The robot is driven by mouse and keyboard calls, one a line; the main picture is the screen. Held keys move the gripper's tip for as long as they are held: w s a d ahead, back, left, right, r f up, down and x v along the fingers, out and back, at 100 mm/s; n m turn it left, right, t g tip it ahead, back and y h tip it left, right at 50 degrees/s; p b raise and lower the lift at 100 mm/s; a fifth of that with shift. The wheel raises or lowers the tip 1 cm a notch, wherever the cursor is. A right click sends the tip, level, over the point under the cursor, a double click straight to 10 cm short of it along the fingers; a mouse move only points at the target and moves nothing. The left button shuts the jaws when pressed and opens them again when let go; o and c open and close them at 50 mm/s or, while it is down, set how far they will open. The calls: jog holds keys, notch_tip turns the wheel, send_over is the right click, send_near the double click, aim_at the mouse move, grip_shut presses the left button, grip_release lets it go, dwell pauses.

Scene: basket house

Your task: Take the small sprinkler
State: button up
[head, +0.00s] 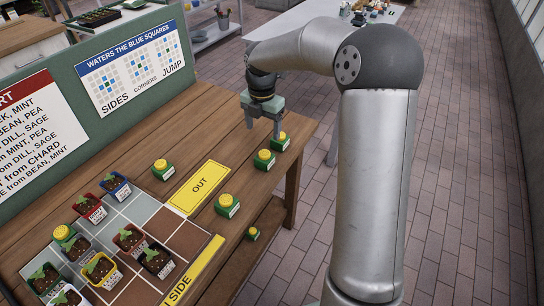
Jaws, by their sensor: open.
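Several sprinklers with yellow tops and green bases carry white labels too small to read. On the tabletop, one (264,159) and another (281,141) stand near the right edge. A larger-looking one (228,204) stands nearer, below the OUT card, and one (162,169) stands left of it. Another (65,236) stands among the plant pots. A small-looking one (253,233) is lower down, below the tabletop. I cannot tell which is the small one. My gripper (263,129) is open, pointing down, above the right-edge pair; its right finger overlaps the farther one in view. I see nothing held.
A grid board (127,210) with several potted seedlings fills the table's left. A yellow OUT card (199,187) and a yellow SIDE strip (194,272) lie beside it. A green panel with a sprinkler-pattern poster (130,66) stands behind. The brick floor at right is clear.

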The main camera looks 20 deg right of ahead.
aim_at(264, 153)
notch_tip(264, 153, down, 14)
jog(key=shift+w+d+r+p, duration=0.1)
jog(key=shift+r+p, duration=0.15)
jog(key=shift+p, duration=0.4)
jog(key=c, duration=1.1)
